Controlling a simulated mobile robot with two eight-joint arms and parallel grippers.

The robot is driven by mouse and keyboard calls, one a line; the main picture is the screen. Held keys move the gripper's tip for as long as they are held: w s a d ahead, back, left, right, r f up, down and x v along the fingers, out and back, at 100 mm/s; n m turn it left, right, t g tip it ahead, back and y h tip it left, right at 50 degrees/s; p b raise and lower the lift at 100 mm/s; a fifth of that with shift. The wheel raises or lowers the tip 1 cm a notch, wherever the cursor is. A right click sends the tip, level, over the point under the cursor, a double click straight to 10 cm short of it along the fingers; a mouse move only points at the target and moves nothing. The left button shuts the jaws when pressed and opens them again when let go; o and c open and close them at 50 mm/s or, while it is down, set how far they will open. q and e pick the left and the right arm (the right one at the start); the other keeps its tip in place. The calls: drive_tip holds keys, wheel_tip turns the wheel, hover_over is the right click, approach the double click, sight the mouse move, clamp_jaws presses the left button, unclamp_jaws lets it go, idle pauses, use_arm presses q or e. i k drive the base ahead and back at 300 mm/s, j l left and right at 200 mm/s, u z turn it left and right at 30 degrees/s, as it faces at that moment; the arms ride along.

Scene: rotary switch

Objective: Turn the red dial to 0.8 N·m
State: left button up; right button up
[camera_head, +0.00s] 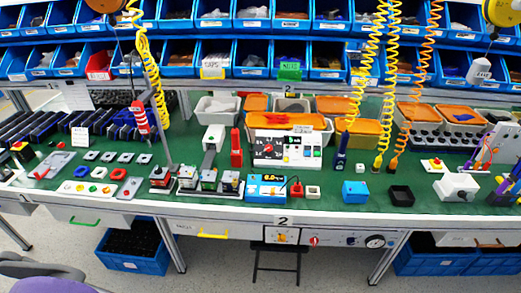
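A small round red dial (314,240) shows on the white panel under the front edge of the bench, right of center. It is too small to read its pointer or any scale. A round white gauge (375,242) sits on the same panel, to the right of the dial. I cannot make out either of my grippers.
The green bench top (330,190) holds many devices. A white instrument box (287,148) stands behind the blue box. Coiled yellow and orange hoses (427,50) hang at the right. A dark stool (276,262) is below the panel. Blue bins (250,55) line the back.

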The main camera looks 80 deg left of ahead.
sight(269, 148)
drive_tip(key=u, duration=2.55)
